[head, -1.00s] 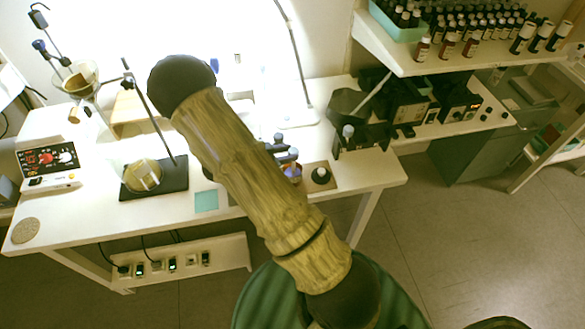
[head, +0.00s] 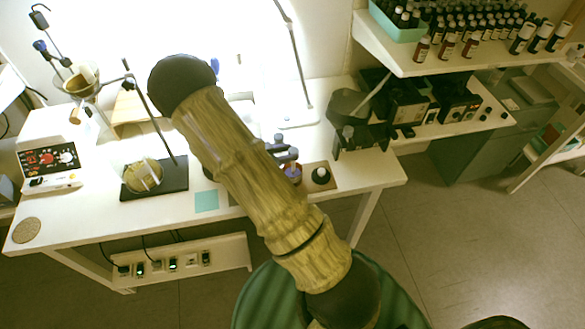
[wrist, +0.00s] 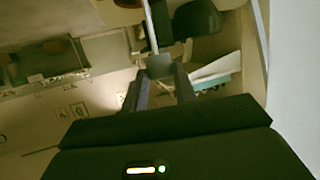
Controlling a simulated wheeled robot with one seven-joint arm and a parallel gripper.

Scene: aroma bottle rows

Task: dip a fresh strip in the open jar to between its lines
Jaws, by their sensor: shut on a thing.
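My gripper (wrist: 160,82) shows in the wrist view with its two dark fingers close together. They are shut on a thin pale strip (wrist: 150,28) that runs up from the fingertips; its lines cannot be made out. In the head view my gripper (head: 285,154) is partly hidden behind my arm. It is just above a small purplish jar (head: 293,174), which appears to be the open jar. Whether the strip is inside the jar cannot be told. A black cap (head: 321,176) lies on the brown board to the right of the jar.
A black stand (head: 158,188) with a glass dish, a teal square (head: 206,201) and a round coaster (head: 27,230) are on the table's left. Black devices (head: 398,105) stand at the right. A shelf (head: 440,66) holds many bottles. My arm covers the middle of the table.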

